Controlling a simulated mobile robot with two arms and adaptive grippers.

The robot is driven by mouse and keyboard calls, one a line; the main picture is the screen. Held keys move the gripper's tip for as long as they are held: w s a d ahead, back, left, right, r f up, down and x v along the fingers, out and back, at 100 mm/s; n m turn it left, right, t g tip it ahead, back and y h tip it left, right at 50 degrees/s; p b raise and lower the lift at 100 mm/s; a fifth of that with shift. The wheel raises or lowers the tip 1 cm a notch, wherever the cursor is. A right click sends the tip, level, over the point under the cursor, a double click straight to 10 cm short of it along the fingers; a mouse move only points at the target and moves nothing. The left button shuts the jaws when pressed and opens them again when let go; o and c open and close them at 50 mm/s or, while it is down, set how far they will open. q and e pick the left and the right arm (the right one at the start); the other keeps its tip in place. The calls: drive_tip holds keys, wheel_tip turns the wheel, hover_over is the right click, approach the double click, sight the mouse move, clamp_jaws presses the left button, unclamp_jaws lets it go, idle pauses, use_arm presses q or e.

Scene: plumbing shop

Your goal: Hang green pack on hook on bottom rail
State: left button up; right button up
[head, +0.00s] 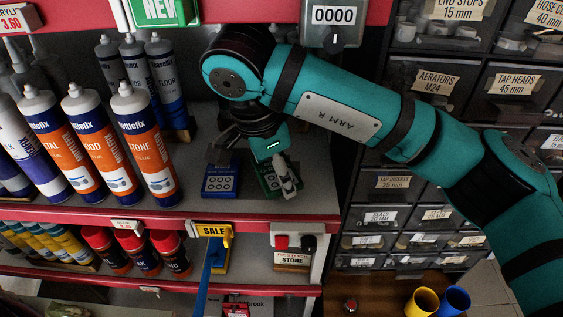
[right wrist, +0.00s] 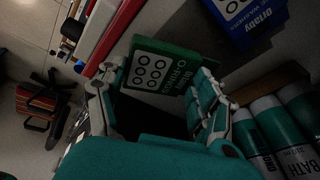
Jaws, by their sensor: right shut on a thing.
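The pack is tilted in that view. A red shelf rail (head: 265,217) runs below the pack, and a lower red rail (head: 262,288) runs near the bottom of the head view. I cannot make out a bare hook on either. My left gripper is not in view.
A blue pack (head: 221,180) is just left of the green one. Orange-and-blue cartridges (head: 143,150) stand on the shelf at left. Drawers (head: 395,184) are at right; yellow (head: 423,301) and blue (head: 455,299) cups are below.

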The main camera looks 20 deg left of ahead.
drive_tip(key=shift+w+r+p, duration=0.2)
drive_tip(key=shift+w+p, duration=0.35)
drive_tip(key=shift+w, duration=0.6)
drive_tip(key=p+x, duration=0.1)
drive_tip(key=x, duration=0.1)
drive_tip(key=shift+s+f, duration=0.1)
drive_tip(key=shift+f, duration=0.7)
drive_tip(key=o, duration=1.1)
